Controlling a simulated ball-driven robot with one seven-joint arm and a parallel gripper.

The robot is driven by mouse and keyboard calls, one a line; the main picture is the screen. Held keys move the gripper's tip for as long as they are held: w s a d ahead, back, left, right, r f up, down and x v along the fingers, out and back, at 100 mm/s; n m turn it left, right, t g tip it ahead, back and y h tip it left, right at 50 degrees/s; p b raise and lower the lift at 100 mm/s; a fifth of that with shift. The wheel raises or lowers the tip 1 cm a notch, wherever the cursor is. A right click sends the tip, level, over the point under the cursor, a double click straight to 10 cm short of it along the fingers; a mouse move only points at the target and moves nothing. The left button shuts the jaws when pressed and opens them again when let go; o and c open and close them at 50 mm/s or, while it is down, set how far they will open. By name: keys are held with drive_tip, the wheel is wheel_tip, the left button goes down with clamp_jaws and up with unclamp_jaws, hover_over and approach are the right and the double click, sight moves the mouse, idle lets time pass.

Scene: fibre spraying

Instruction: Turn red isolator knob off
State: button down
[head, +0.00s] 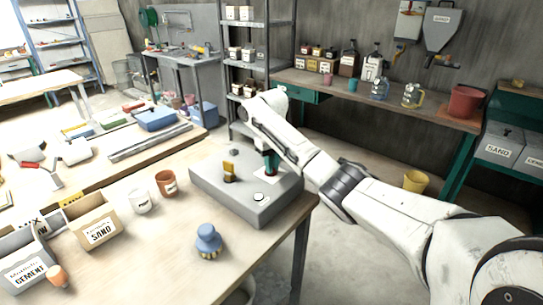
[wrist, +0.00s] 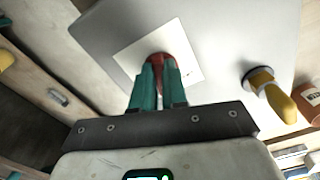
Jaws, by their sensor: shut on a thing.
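The red isolator knob (wrist: 158,57) sits on a white plate (wrist: 190,45) on the sloping grey box. My gripper (wrist: 158,80) has its two green fingers shut on the knob in the wrist view. The fingers hide much of the knob, so its turn angle is hard to read. In the head view my gripper (head: 271,165) reaches down to the right part of the grey box (head: 220,200), and the arm covers most of that spot.
A yellow lever (head: 230,172) stands on the box left of my gripper, with a white round button (head: 258,197) in front. The table front is mostly clear.

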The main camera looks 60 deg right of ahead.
drive_tip(key=n+p, duration=0.2)
drive_tip(key=n, duration=0.4)
drive_tip(key=shift+d+r+p, duration=0.1)
drive_tip(key=shift+p, duration=0.2)
drive_tip(key=n+p, duration=0.1)
drive_tip(key=n, duration=0.4)
drive_tip(key=shift+d, duration=0.15)
drive_tip(key=shift+w+n, duration=0.1)
drive_tip(key=shift+n, duration=0.4)
drive_tip(key=c, duration=1.2)
unclamp_jaws()
drive_tip(key=shift+o, duration=0.2)
wheel_tip(320, 180, up, 11)
drive_tip(key=shift+f, duration=0.2)
